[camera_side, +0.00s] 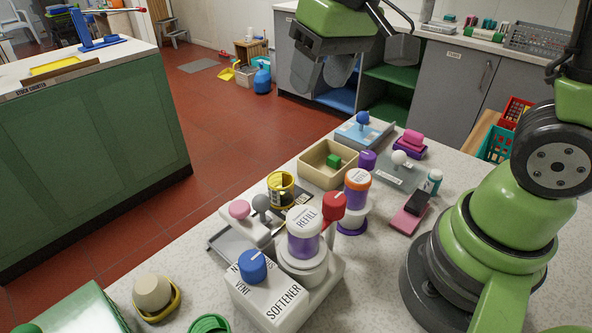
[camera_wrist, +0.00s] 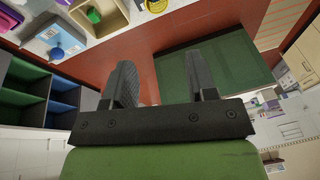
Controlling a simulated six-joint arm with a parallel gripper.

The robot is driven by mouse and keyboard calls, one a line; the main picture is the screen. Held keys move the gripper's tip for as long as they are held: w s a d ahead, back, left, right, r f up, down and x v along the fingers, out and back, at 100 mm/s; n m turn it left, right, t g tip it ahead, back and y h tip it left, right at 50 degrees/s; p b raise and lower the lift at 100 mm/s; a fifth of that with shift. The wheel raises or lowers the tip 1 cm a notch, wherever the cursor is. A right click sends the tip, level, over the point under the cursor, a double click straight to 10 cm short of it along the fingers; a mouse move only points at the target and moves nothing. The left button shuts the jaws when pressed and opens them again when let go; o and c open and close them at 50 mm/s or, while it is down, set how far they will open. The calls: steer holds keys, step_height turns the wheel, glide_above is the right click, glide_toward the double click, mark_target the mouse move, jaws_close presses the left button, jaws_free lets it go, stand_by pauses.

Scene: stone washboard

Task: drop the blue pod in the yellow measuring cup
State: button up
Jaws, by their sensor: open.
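The yellow measuring cup (camera_side: 281,190) stands upright on the counter, left of the middle in the side view, with dark markings on its wall. A round blue piece (camera_side: 362,117) sits on a light blue flat box at the counter's far end; I cannot tell if it is the blue pod. It also shows in the wrist view (camera_wrist: 57,53), at the upper left. My gripper (camera_side: 322,72) is open and empty, high above and beyond the far end of the counter. In the wrist view its two fingers (camera_wrist: 162,85) are apart with nothing between them.
A beige tray (camera_side: 318,176) holds a green block. The refill dispenser (camera_side: 304,230), softener box (camera_side: 275,300) with a blue knob, an orange-topped jar (camera_side: 357,190) and a red knob (camera_side: 333,205) crowd the near middle. A green cabinet (camera_side: 100,150) stands left.

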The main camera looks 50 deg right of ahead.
steer(key=s+r+m+t+y, duration=0.1)
steer(key=s+r+t, duration=0.3)
steer(key=s, duration=0.8)
steer(key=shift+r+m, duration=0.5)
steer(key=shift+r, duration=0.2)
